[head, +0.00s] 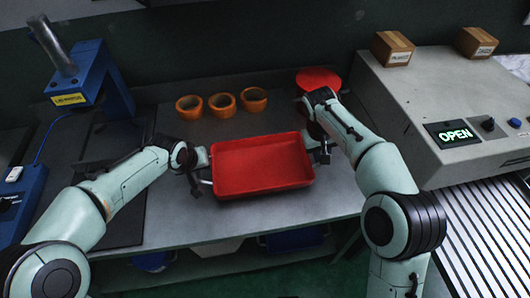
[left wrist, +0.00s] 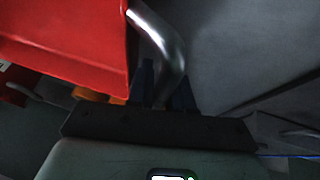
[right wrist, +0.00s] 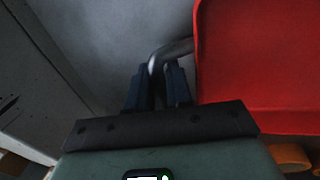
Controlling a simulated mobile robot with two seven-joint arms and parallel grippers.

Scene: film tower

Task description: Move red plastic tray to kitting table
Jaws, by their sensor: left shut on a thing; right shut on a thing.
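The red plastic tray (head: 262,166) is empty and sits at the middle of the grey table in the head view; whether it touches the tabletop I cannot tell. A metal handle sticks out from each short side. My left gripper (head: 203,175) is at the tray's left side, shut on the left handle (left wrist: 165,40). My right gripper (head: 318,147) is at the right side, shut on the right handle (right wrist: 172,50). The tray's red wall also shows in the left wrist view (left wrist: 70,45) and the right wrist view (right wrist: 260,70).
Three orange tape rolls (head: 222,104) stand behind the tray on the grey table (head: 190,222). A red disc (head: 318,79) lies at the back right. A blue press (head: 95,85) stands left. A grey machine with an OPEN display (head: 453,134) and two cardboard boxes (head: 393,48) is at right.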

